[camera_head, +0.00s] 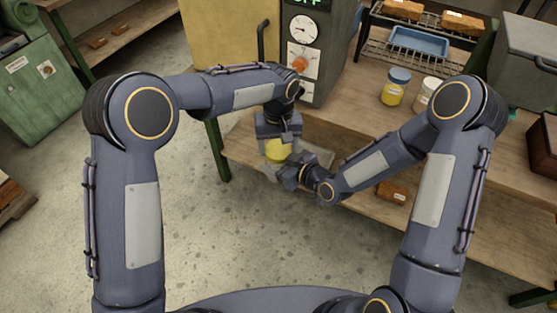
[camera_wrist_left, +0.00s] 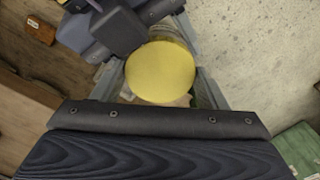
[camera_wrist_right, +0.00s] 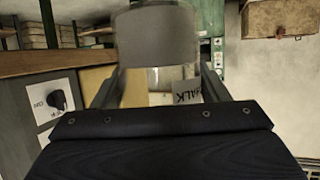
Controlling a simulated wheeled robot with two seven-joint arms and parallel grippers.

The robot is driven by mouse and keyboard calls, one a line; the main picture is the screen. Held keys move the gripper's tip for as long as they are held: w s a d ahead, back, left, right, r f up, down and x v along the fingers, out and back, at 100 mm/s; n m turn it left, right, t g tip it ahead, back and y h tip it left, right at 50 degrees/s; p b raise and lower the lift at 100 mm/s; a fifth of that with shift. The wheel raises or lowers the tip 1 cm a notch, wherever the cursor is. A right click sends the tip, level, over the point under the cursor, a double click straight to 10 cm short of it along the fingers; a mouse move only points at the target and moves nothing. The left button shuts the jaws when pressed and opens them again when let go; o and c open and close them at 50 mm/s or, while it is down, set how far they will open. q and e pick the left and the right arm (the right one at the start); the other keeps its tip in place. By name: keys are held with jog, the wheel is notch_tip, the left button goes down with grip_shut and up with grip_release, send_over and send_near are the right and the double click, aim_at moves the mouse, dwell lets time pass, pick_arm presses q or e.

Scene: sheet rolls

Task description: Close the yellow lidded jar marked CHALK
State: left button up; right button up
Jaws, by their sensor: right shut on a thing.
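The yellow lid (camera_wrist_left: 160,72) is a round disc between the two fingers of my left gripper (camera_head: 279,151), which points down over it; in the head view the yellow (camera_head: 279,149) shows between those fingers. The fingers are close to the lid's sides, but I cannot tell whether they press on it. My right gripper (camera_head: 273,171) is shut on the clear jar (camera_wrist_right: 162,78) from the side. Its label (camera_wrist_right: 187,91) is partly covered and shows part of the word CHALK.
A grey machine with a gauge (camera_head: 303,29) stands behind the grippers. On the bench at right are a blue-lidded yellow jar (camera_head: 393,88) and a white-lidded jar (camera_head: 424,97). A rack holds a blue tray (camera_head: 418,41). The floor at left is clear.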

pick_arm(q)
jog(key=o, duration=0.4)
jog(key=shift+c, duration=0.2)
jog(key=shift+r, duration=0.1)
jog(key=shift+r, duration=2.2)
jog(key=shift+r+n, duration=1.2)
jog(key=shift+r, duration=0.55)
jog(key=shift+c, duration=0.4)
jog(key=shift+f, duration=4.05)
